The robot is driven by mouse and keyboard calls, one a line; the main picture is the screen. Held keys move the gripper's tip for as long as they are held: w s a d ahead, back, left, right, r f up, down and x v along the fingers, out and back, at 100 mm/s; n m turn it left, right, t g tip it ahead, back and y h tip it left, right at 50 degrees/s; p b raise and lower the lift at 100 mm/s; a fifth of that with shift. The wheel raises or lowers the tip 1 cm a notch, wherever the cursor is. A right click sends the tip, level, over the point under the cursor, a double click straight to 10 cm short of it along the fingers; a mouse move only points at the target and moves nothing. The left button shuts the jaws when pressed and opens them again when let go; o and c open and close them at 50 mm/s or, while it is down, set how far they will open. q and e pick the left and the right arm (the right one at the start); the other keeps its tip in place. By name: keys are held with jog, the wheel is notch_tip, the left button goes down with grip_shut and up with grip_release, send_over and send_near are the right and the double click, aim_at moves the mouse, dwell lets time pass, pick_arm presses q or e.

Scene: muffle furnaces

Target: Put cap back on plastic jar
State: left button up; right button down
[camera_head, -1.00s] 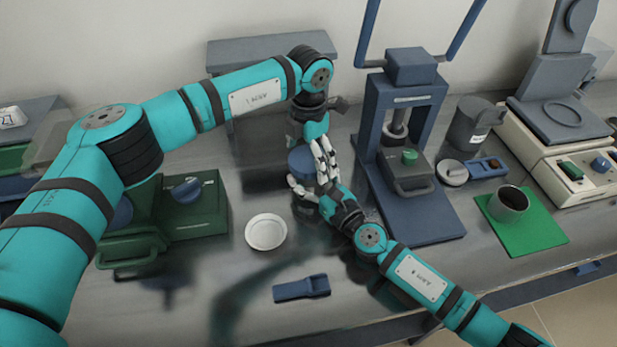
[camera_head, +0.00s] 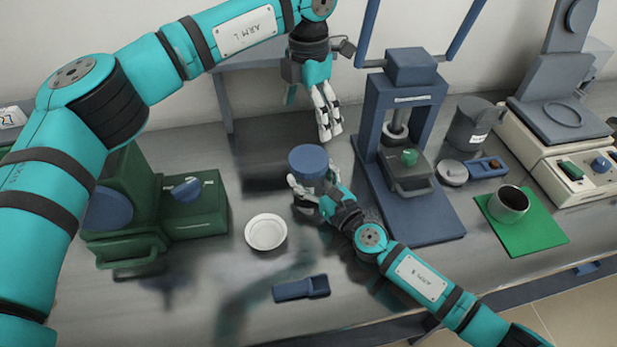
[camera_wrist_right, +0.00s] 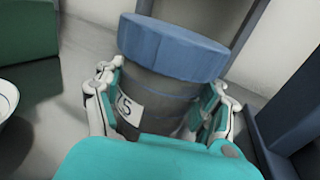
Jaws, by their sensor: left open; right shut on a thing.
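The plastic jar is a grey cylinder with a white label, seen in the right wrist view (camera_wrist_right: 165,98). The blue cap (camera_head: 308,161) sits on top of the jar; in the right wrist view the cap (camera_wrist_right: 172,47) covers the whole mouth. I cannot tell whether it is screwed tight. My right gripper (camera_head: 315,192) is shut around the jar's body, with a finger on each side below the cap. My left gripper (camera_head: 328,125) is open and empty, above and behind the cap, apart from it.
A white dish (camera_head: 266,232) and a blue scoop-like piece (camera_head: 301,288) lie in front. A blue press (camera_head: 413,195) stands close on the right, and a green furnace-like box (camera_head: 190,205) on the left. A cup (camera_head: 509,204) stands on a green mat (camera_head: 541,228).

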grip_release()
jog(key=v, duration=1.2)
dwell(0.5)
